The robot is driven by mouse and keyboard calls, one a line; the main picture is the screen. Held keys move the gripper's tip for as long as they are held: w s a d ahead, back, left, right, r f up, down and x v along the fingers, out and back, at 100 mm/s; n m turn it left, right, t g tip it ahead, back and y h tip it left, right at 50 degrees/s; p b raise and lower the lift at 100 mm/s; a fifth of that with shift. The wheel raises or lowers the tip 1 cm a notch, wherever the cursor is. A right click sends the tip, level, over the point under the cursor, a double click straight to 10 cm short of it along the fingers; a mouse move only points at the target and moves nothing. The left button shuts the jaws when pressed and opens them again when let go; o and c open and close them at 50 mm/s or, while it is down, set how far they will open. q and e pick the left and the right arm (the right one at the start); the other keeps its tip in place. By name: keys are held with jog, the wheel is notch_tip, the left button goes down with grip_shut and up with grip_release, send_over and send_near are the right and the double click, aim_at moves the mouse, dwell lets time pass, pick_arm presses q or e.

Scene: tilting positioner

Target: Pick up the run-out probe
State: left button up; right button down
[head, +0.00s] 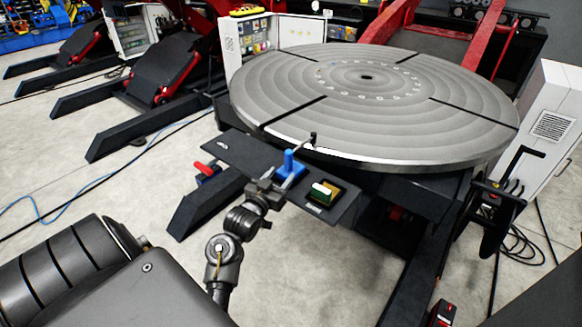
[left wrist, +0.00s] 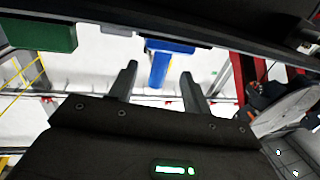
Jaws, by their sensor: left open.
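The blue piece with an upright post and a thin dark-tipped arm, which looks like the run-out probe (head: 289,166), stands on the dark shelf (head: 240,155) in front of the round turntable. My left gripper (head: 275,192) is open and empty at the near edge of the shelf, just short of the blue piece. In the left wrist view the two fingers of my left gripper (left wrist: 160,72) are apart, and the blue probe (left wrist: 170,47) shows beyond and between their tips. No contact shows. My right gripper is not in view.
A green and white block (head: 322,191) sits in a dark holder right of the probe. A red-handled piece (head: 207,169) is at the shelf's left end. The large grey turntable (head: 370,95) overhangs behind. A black bracket with cables (head: 500,195) stands at right.

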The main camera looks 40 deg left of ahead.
aim_at(287, 166)
pick_arm(q)
jog(key=shift+x, duration=0.8)
jog(key=shift+w+r, duration=0.1)
jog(key=p+x, duration=0.1)
jog(key=x, duration=0.4)
jog(key=shift+a+p, duration=0.15)
jog(key=shift+p, duration=0.15)
jog(key=shift+c, duration=0.3)
grip_shut()
jog(key=shift+r, duration=0.15)
